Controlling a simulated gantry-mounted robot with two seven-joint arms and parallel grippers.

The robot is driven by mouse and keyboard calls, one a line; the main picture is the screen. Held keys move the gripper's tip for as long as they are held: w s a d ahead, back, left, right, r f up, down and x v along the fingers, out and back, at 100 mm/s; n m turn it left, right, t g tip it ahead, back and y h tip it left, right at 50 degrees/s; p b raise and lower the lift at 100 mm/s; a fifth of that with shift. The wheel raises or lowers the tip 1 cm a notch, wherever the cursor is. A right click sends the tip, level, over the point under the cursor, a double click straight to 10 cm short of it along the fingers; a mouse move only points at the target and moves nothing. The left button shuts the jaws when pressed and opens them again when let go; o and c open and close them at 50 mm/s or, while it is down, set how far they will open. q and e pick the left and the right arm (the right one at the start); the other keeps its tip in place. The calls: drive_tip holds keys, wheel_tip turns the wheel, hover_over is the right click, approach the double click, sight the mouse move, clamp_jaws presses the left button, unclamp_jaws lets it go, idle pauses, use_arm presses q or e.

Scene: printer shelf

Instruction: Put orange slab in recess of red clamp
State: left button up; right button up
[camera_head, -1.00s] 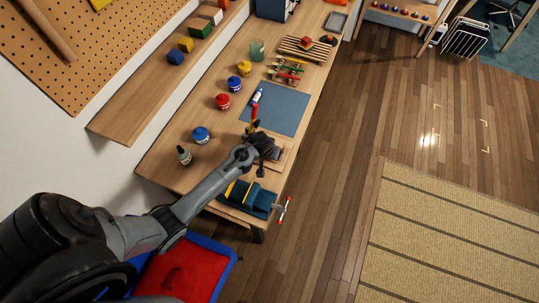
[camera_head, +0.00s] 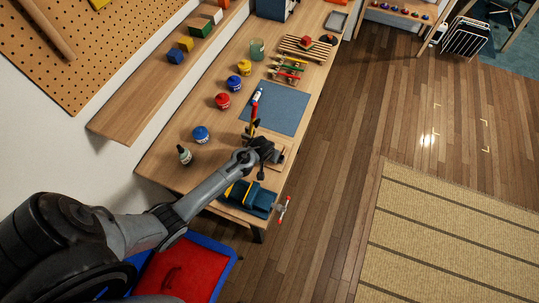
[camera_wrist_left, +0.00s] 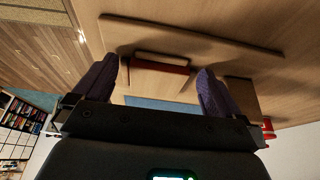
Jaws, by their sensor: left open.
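My left gripper (camera_head: 264,150) is over the wooden board (camera_head: 286,147) on the workbench and hides part of it in the head view. In the left wrist view the gripper (camera_wrist_left: 156,84) is open, with purple fingers apart. A block with a dark red side (camera_wrist_left: 160,66) and a tan top shows between the fingers; I cannot tell whether they touch it. A red-and-white upright item (camera_head: 255,104) stands by the blue mat. I cannot identify the orange slab or the red clamp with certainty. My right gripper is not in view.
A blue vise (camera_head: 252,197) with a yellow piece and red-tipped handle is at the near bench end. Jars (camera_head: 201,134) and a dropper bottle (camera_head: 184,154) line the left side. The blue mat (camera_head: 283,108) is mostly clear. A slatted rack (camera_head: 304,48) lies farther back.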

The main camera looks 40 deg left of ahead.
use_arm(q)
drive_tip(key=shift+r, duration=0.1)
drive_tip(key=shift+s+r, duration=0.15)
drive_tip(key=shift+r, duration=0.4)
drive_tip(key=p+v, duration=0.1)
drive_tip(key=v, duration=0.9)
drive_tip(key=s+d+r+m+h, duration=0.1)
drive_tip(key=s+d+r+m, duration=0.2)
drive_tip(key=s, duration=0.7)
drive_tip(key=s+d+r+m, duration=0.3)
drive_tip(key=s+d+r, duration=0.2)
drive_tip(key=s+d, duration=0.3)
drive_tip(key=shift+s+r+g+h, duration=0.3)
drive_tip(key=shift+s+h, duration=0.1)
drive_tip(key=shift+s, duration=0.45)
drive_tip(key=shift+d, duration=0.1)
